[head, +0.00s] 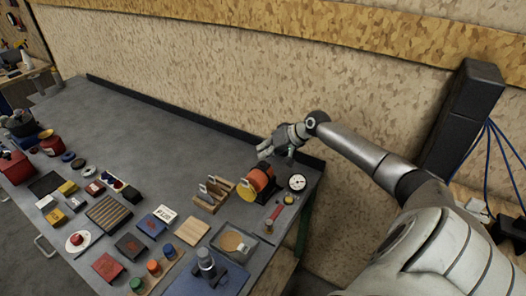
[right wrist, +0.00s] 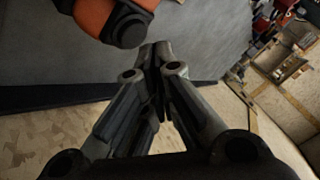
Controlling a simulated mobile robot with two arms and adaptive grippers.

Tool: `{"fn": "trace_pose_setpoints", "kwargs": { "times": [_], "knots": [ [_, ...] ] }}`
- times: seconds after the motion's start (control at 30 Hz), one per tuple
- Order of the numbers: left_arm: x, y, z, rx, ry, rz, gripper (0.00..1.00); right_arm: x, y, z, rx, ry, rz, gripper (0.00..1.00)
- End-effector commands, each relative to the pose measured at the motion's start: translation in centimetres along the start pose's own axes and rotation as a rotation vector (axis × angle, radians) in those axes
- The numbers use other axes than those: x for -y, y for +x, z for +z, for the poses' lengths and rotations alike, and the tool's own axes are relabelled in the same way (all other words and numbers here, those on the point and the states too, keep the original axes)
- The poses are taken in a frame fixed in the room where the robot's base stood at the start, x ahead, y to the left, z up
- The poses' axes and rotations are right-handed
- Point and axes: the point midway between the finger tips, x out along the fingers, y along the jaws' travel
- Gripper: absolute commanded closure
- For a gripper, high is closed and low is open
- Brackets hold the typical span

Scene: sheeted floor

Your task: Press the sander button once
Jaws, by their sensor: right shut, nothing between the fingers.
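An orange and black machine (head: 257,180), which looks like the sander, stands near the right end of the grey bench (head: 170,125). Its orange body with a dark rounded end (right wrist: 128,25) shows at the top of the right wrist view. I cannot make out a button on it. My right gripper (head: 265,152) is shut and empty, just behind and above the machine in the head view. In the right wrist view its closed fingertips (right wrist: 155,55) are close to the dark end, and I cannot tell if they touch it. My left gripper is not in view.
A round white gauge (head: 297,182) and a red-handled tool (head: 273,214) sit right of the machine. Wooden-based clamps (head: 213,193) stand to its left. A red button on a white plate (head: 76,240) and several coloured knobs are further left. The bench's back strip is mostly clear.

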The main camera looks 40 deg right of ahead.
Motion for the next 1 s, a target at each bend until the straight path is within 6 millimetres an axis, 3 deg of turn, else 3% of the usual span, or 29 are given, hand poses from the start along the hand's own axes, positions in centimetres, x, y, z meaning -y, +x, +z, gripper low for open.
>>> {"fn": "trace_pose_setpoints", "kwargs": {
  "times": [0.27, 0.73, 1.0],
  "knots": [
    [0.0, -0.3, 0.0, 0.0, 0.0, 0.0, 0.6, 0.2, -0.2, -0.2, -0.001, 0.0, -0.001, 1.0],
    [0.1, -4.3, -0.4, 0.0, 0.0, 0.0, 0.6, 2.5, -3.4, -2.5, -0.002, 0.001, -0.001, 1.0],
    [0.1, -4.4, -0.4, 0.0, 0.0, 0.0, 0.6, 2.5, -3.5, -2.5, -0.001, 0.001, 0.0, 1.0]
  ]
}}
